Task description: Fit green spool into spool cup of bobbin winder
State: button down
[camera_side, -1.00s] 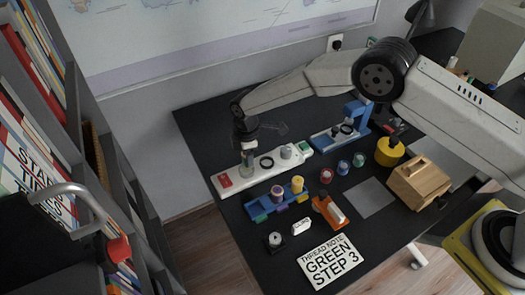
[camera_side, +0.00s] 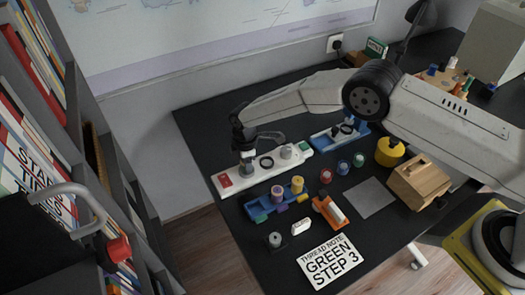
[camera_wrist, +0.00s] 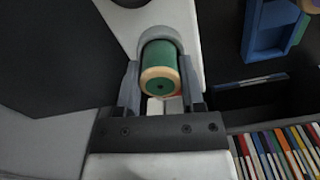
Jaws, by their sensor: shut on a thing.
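The green spool (camera_wrist: 160,58), with pale tan ends, sits between my gripper's fingers (camera_wrist: 162,88) in the wrist view. My gripper is shut on it. A grey rounded cup (camera_wrist: 158,33) on the white bobbin winder curves around the spool's far side; how deep the spool sits in it cannot be told. In the side view my gripper (camera_side: 245,158) points down over the left part of the bobbin winder (camera_side: 228,181), a long white bar with a red patch, a dark ring and a grey knob. There the gripper mostly hides the spool.
In front stands a blue rack (camera_side: 262,208) with purple and yellow spools. An orange tool (camera_side: 327,211), a white tag (camera_side: 300,226) and a note reading GREEN STEP 3 (camera_side: 330,262) lie nearby. A blue device (camera_side: 332,139), yellow pot (camera_side: 389,154) and wooden box (camera_side: 420,182) are to the right.

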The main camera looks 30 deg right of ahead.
jog(key=shift+f, duration=0.15)
jog(key=shift+c, duration=1)
grip_release()
notch_tip(320, 180, up, 12)
dwell(0.3)
